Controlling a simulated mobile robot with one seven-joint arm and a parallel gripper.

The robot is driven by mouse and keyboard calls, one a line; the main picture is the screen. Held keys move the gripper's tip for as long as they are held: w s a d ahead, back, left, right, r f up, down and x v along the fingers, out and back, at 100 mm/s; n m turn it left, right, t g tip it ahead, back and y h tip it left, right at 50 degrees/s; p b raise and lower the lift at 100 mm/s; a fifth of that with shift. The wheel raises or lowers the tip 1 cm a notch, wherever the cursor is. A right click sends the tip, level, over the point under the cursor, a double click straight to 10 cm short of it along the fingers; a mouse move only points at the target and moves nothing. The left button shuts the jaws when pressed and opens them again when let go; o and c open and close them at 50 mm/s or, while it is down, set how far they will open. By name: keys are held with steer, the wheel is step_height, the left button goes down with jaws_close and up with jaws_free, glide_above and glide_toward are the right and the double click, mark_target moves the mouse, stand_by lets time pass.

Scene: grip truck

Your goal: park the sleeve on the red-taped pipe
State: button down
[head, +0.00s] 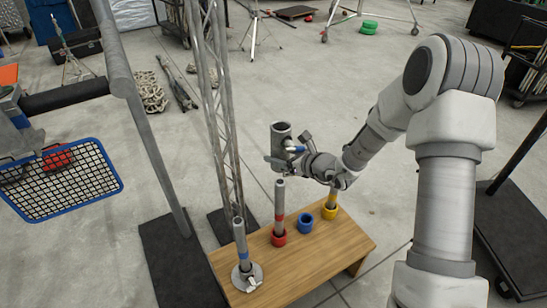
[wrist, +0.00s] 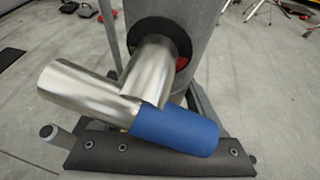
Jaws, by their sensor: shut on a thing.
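The sleeve (head: 281,133) is a grey, upright, open-topped cylinder in the head view. A steel side piece with a blue grip (wrist: 175,130) joins it in the wrist view. My gripper (head: 298,152) is shut on the sleeve by this side piece and holds it above the bench. The red-taped pipe (head: 279,200) stands upright on the wooden bench. Its top shows just below the sleeve in the head view; I cannot tell whether they line up in depth. The sleeve's wall (wrist: 192,60) fills the upper middle of the wrist view, and its bore is hidden there.
On the bench (head: 318,262) stand a blue-taped pipe (head: 240,240) at the left, an empty blue ring (head: 305,223) and a yellow-based pipe (head: 331,205) at the right. A tall lattice truss (head: 215,110) rises close left of the sleeve. Open floor lies behind the bench.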

steer(key=shift+w, duration=0.15)
steer(key=b, duration=0.3)
glide_above(284, 188)
steer(key=w+a, duration=0.1)
steer(key=shift+w+a+f, duration=0.1)
steer(key=shift+f, duration=1)
steer(key=shift+a+f, duration=0.1)
steer(key=shift+f, duration=0.95)
steer(key=shift+f, duration=0.25)
steer(key=shift+f+b, duration=1.4)
steer(key=shift+b, duration=0.1)
steer(key=shift+f+b, duration=0.35)
steer(key=shift+f, duration=0.05)
steer(key=shift+f+b, duration=2.1)
steer(key=shift+f, duration=0.25)
steer(key=shift+f+b, duration=0.3)
steer(key=shift+f, duration=0.05)
jaws_free()
steer(key=shift+f, duration=0.1)
